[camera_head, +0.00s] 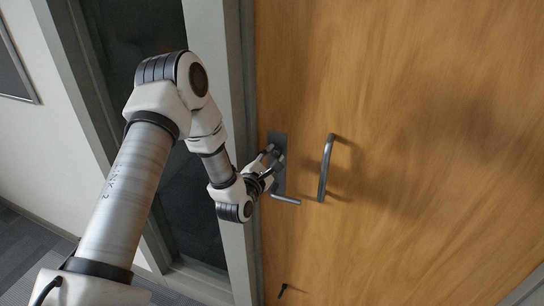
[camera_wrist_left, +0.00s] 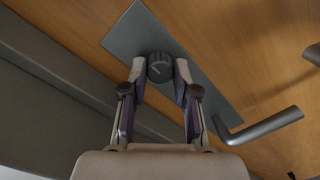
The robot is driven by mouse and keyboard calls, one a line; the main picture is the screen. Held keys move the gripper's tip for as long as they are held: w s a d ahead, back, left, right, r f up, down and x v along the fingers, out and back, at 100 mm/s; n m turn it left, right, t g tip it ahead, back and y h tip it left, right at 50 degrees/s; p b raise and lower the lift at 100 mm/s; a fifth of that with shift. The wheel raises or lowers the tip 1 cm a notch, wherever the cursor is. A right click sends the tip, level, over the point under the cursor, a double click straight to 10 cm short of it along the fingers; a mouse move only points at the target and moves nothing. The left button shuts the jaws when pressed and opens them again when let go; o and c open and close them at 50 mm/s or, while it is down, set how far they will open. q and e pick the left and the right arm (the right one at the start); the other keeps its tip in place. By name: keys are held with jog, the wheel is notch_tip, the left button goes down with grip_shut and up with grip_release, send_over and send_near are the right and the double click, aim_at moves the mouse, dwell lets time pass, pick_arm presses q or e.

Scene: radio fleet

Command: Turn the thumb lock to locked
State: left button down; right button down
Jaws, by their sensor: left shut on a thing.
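The thumb lock (camera_wrist_left: 160,67) is a round dark knob on a grey metal plate (camera_wrist_left: 122,37) fixed to the wooden door. In the left wrist view my left gripper (camera_wrist_left: 161,72) has a finger on either side of the knob and is shut on it. In the head view my left gripper (camera_head: 277,153) is at the upper part of the plate (camera_head: 279,181) and hides the knob. A pale line shows on the knob's face, slanting. My right gripper is in neither view.
A lever handle (camera_head: 286,200) sticks out low on the plate, just below my left gripper. A vertical pull handle (camera_head: 325,168) stands to the right on the wooden door (camera_head: 430,100). The grey door frame (camera_head: 212,60) runs close on the left.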

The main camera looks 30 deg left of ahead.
pick_arm(q)
jog(key=shift+f+m+b, duration=0.1)
jog(key=shift+m+b, duration=1.35)
jog(key=shift+m, duration=0.35)
jog(key=m+b, duration=0.2)
jog(key=m, duration=0.2)
jog(key=shift+g, duration=0.3)
jog(key=m+b, duration=0.2)
jog(key=m, duration=0.3)
jog(key=shift+m, duration=0.3)
jog(key=m+b, duration=0.1)
jog(key=m, duration=0.3)
jog(key=shift+d+y, duration=0.1)
jog(key=shift+y, duration=0.2)
jog(key=c, duration=0.9)
grip_release()
jog(key=shift+o, duration=0.2)
